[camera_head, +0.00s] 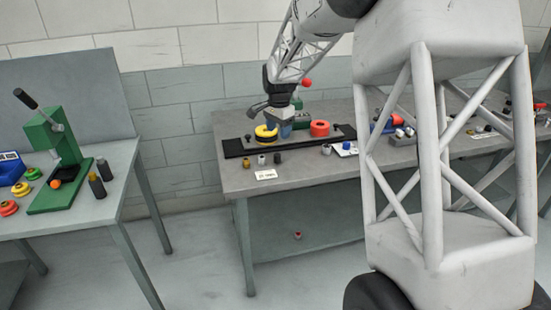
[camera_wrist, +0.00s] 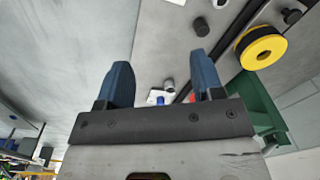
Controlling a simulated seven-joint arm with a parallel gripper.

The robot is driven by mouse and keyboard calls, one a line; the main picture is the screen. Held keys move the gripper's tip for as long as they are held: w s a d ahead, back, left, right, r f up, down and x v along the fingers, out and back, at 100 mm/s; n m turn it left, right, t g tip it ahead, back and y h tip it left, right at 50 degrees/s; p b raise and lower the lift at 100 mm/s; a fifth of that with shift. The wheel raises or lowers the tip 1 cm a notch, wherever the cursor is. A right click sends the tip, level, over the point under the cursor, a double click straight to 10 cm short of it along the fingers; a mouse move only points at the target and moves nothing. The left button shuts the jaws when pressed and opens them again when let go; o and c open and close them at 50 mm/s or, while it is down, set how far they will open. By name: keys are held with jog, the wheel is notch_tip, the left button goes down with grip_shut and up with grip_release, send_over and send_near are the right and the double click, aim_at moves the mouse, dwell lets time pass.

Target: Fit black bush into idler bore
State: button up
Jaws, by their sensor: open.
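The black bush (camera_head: 277,158) stands upright on the bench in front of the black rail, rightmost in a short row. It also shows in the wrist view (camera_wrist: 200,27), beyond my fingertips. The yellow idler (camera_head: 266,133) lies on the rail at its left part, its bore dark in the wrist view (camera_wrist: 261,47). A red idler (camera_head: 320,128) lies on the rail further right. My gripper (camera_wrist: 159,62) is open and empty, with its two blue fingers wide apart. In the head view my gripper (camera_head: 283,124) is above the rail beside the yellow idler, partly covering what is behind.
A grey bush (camera_head: 262,159) and a brass bush (camera_head: 245,163) stand left of the black one. A green press (camera_head: 58,160) stands on the left table. The front bench strip is mostly clear.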

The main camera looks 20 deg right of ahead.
aim_at(277, 154)
jog(key=w+d+f+m, duration=0.1)
jog(key=w+f, duration=0.2)
jog(key=w, duration=0.1)
jog(key=w+f+m, duration=0.1)
jog(key=w+f, duration=0.2)
jog(key=w+d+f+m, duration=0.1)
jog(key=w+f, duration=0.3)
jog(key=shift+w+d+f+g, duration=0.1)
jog(key=shift+w+d+g, duration=0.2)
jog(key=shift+w, duration=0.05)
jog(key=shift+f, duration=0.1)
jog(key=shift+f, duration=1.2)
jog(key=shift+f, duration=0.15)
jog(key=shift+d+f, duration=0.15)
jog(key=shift+f, duration=2.3)
jog(key=c, duration=1)
